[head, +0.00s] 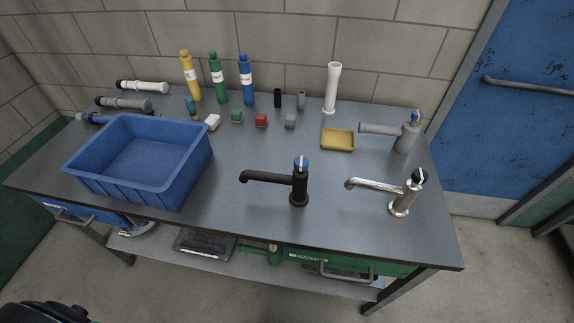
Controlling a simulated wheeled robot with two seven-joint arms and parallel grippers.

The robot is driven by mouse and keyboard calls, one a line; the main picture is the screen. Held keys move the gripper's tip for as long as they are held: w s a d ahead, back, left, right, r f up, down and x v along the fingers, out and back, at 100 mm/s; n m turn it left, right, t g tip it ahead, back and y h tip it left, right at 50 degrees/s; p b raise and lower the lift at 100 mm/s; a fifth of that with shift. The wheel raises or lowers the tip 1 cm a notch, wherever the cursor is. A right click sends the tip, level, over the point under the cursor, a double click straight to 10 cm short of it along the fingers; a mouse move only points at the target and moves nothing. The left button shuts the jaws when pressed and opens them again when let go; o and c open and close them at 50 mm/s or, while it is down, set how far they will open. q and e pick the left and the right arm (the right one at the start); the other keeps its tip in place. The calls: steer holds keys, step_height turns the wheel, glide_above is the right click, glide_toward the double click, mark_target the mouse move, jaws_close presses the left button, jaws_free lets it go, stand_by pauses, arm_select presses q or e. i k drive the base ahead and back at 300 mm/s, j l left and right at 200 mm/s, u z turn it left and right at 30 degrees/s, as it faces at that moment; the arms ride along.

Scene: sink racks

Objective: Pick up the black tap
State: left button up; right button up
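The black tap (299,185) stands upright on the grey workbench, near the front edge and right of the middle. Its spout points left and its top cap is blue. A chrome tap (399,199) stands to its right, near the bench's right end, with its spout also pointing left. A grey tap (406,138) with a blue top stands farther back on the right. Neither of my grippers can be made out in the head view. A dark rounded shape shows at the bottom left corner, and I cannot tell what it is.
A blue crate (201,165) takes up the bench's left side. A yellow tray (338,147), a white pipe (332,88), coloured bottles (218,79) and several small blocks stand toward the back. The surface around the black tap is clear. The bench's front edge (250,228) is close to it.

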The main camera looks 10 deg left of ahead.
mark_target(299, 197)
steer(key=k+z, duration=0.2)
steer(key=z, duration=0.2)
steer(key=k+z, duration=0.2)
steer(key=z, duration=0.25)
steer(key=k+l+z, duration=0.1)
steer(key=z, duration=0.3)
steer(key=k+l, duration=0.05)
steer(key=k, duration=0.05)
